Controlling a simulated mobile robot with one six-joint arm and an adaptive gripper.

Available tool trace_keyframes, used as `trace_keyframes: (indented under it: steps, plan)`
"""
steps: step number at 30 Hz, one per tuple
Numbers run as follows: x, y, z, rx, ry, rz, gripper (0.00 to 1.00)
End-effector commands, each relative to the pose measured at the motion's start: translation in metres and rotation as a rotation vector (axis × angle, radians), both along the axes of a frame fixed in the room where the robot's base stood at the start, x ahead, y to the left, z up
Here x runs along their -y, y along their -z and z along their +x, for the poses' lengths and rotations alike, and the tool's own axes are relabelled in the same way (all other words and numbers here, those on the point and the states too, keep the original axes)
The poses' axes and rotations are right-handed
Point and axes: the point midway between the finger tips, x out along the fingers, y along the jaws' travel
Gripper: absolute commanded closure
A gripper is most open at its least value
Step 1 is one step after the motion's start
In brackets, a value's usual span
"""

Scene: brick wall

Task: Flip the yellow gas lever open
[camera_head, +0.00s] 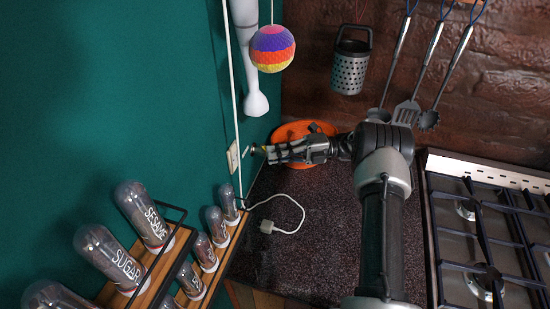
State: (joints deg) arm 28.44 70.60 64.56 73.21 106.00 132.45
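I cannot make out a yellow gas lever for certain in this view. My gripper (262,150) reaches left toward the green wall, close to a pale wall plate (232,157). The gripper is seen small and from above, so I cannot tell whether its fingers are open or shut, or whether they touch anything. A small detail at the fingertips is too tiny to identify.
An orange round item (290,131) lies behind my gripper on the dark speckled counter (310,235). A white cable with a plug (267,226) lies in front. Spice jars (120,262) stand at left, a gas stove (480,240) at right. A striped ball (272,48) and utensils hang above.

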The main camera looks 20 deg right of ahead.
Motion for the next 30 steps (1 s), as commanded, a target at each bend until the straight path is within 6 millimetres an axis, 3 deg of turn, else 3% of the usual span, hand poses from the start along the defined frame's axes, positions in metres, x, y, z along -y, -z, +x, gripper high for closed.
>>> trace_keyframes:
  steps: [18, 19, 27, 30]
  plan:
    - [0.0012, 0.0010, 0.0008, -0.002, -0.040, -0.001, 1.00]
    - [0.0012, 0.0010, 0.0008, -0.002, -0.040, -0.001, 0.94]
    - [0.0013, 0.0004, 0.0011, -0.001, -0.039, 0.000, 0.76]
    - [0.0014, 0.0003, 0.0011, -0.001, -0.038, 0.000, 0.75]
